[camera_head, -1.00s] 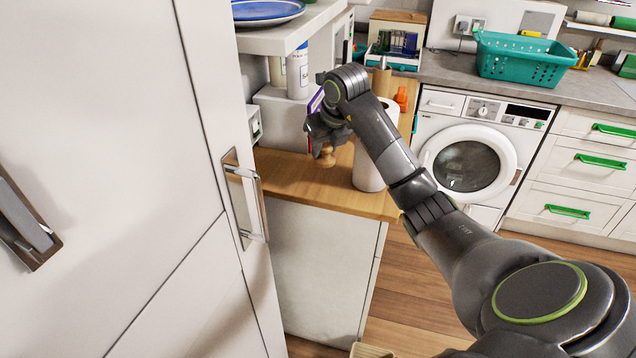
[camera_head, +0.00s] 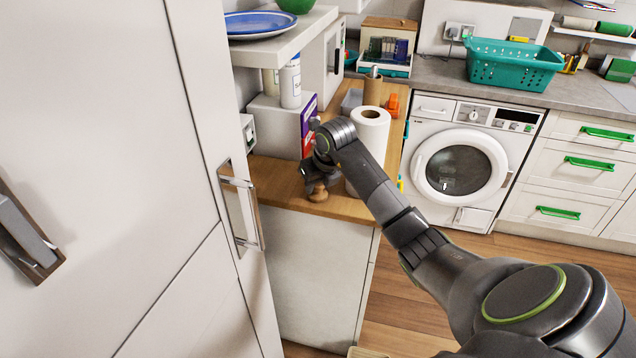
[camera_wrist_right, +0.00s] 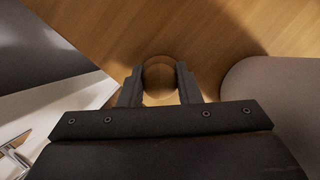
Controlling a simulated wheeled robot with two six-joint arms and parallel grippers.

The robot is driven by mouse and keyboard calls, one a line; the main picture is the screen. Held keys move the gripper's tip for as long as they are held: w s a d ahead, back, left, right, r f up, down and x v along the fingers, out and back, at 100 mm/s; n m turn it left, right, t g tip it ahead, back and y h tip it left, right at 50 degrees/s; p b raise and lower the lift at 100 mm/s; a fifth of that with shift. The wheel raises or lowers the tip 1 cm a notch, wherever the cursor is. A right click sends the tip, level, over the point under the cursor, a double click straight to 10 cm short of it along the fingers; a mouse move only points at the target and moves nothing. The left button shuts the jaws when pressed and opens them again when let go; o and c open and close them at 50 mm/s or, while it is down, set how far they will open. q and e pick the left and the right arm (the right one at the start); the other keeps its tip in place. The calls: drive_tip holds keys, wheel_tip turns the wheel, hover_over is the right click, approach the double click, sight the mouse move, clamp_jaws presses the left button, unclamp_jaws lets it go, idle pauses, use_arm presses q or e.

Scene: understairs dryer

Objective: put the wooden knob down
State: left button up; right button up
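The wooden knob (camera_head: 318,193) is at the near end of the wooden counter (camera_head: 272,180), upright, at or just above its surface; I cannot tell whether it touches. My right gripper (camera_head: 315,183) is above it, pointing down, with its fingers on either side of it. In the right wrist view the round knob (camera_wrist_right: 160,76) fills the space between the two dark fingers of the gripper (camera_wrist_right: 160,84), which look closed on it. The knob's lower part is hard to make out there. My left gripper is in neither view.
A paper towel roll (camera_head: 369,135) stands just behind and right of my gripper. A purple box (camera_head: 308,126) and a white box (camera_head: 276,128) stand behind it. A tall white cabinet door (camera_head: 120,180) is close on the left. The counter's front edge is near the knob.

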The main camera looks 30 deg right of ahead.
drive_tip(key=o, duration=0.4)
drive_tip(key=shift+o, duration=0.2)
drive_tip(key=shift+s+r, duration=0.1)
drive_tip(key=shift+r, duration=0.35)
drive_tip(key=v, duration=1.1)
drive_tip(key=shift+r+b, duration=0.2)
drive_tip(key=shift+b, duration=0.25)
